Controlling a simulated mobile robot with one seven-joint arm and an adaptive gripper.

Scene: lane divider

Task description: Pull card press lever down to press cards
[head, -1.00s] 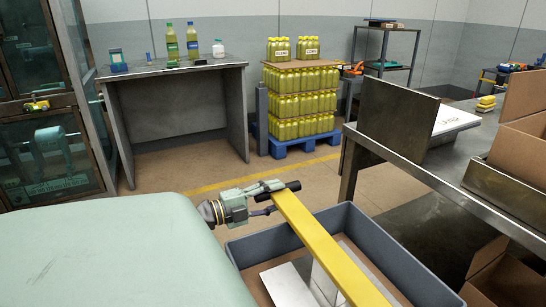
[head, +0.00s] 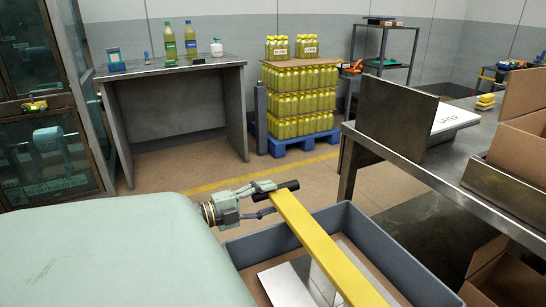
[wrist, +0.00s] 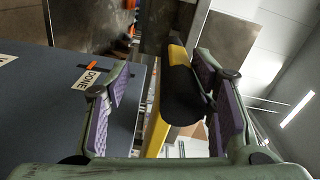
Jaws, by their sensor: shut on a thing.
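The press lever is a long yellow bar (head: 322,247) with a black grip (head: 289,187) at its far end. It slopes over a grey open bin at the lower middle of the head view. My gripper (head: 272,193) is at the black grip and is shut on it. In the wrist view the black grip (wrist: 182,100) lies between my two fingers (wrist: 160,92), against the right purple pad. A gap shows beside the left pad in that view. White panels (head: 290,283) sit under the bar inside the bin; no cards can be made out.
The grey bin (head: 372,241) surrounds the bar's lower part. A steel table (head: 455,190) with an upright plate (head: 390,117) and cardboard boxes stands to the right. A bottle pallet (head: 300,141) and an empty-fronted desk (head: 172,70) are behind. Floor between is clear.

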